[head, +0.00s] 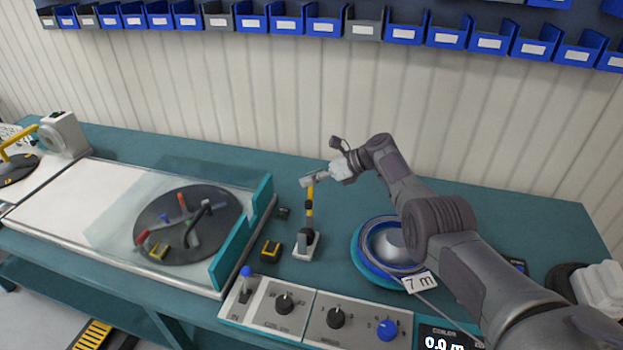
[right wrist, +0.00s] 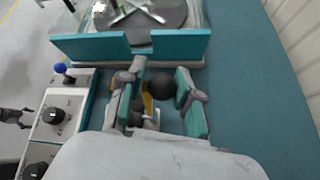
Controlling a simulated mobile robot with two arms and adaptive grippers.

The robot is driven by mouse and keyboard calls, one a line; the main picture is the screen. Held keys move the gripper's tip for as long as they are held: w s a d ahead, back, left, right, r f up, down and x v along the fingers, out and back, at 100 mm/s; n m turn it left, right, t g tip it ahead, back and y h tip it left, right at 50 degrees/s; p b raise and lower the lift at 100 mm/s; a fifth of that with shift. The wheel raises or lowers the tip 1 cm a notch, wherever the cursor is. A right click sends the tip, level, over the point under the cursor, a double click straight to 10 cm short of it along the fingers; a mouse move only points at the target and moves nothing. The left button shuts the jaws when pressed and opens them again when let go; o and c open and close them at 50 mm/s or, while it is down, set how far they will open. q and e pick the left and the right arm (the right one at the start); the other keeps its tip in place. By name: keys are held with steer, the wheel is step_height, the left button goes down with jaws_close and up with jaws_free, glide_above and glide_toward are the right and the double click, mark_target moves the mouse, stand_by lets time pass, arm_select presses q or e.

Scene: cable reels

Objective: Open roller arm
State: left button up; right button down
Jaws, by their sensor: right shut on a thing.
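The roller arm (head: 310,207) is a black and yellow upright lever on a small white base (head: 307,246), right of the clear-covered turntable. My right gripper (head: 314,179) is at its top end and shut on it. In the right wrist view, the teal pads of the right gripper (right wrist: 158,103) stand on either side of a black ball (right wrist: 161,87) and the yellow part of the arm (right wrist: 147,102). The exact contact is partly hidden.
The clear-covered turntable (head: 180,226) has a teal edge wall (head: 240,240) close to the arm. A control panel (head: 315,318) with knobs lies in front. A blue cable coil (head: 362,250) sits to the right, under my right arm. Blue bins (head: 445,36) line the wall.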

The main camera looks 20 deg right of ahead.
steer(key=shift+d+f, duration=0.2)
stand_by(0.3)
steer(key=c, duration=1)
jaws_free()
steer(key=shift+o, duration=0.5)
steer(key=shift+w+d+f, duration=0.1)
steer(key=shift+w, duration=0.05)
steer(key=v, duration=1.2)
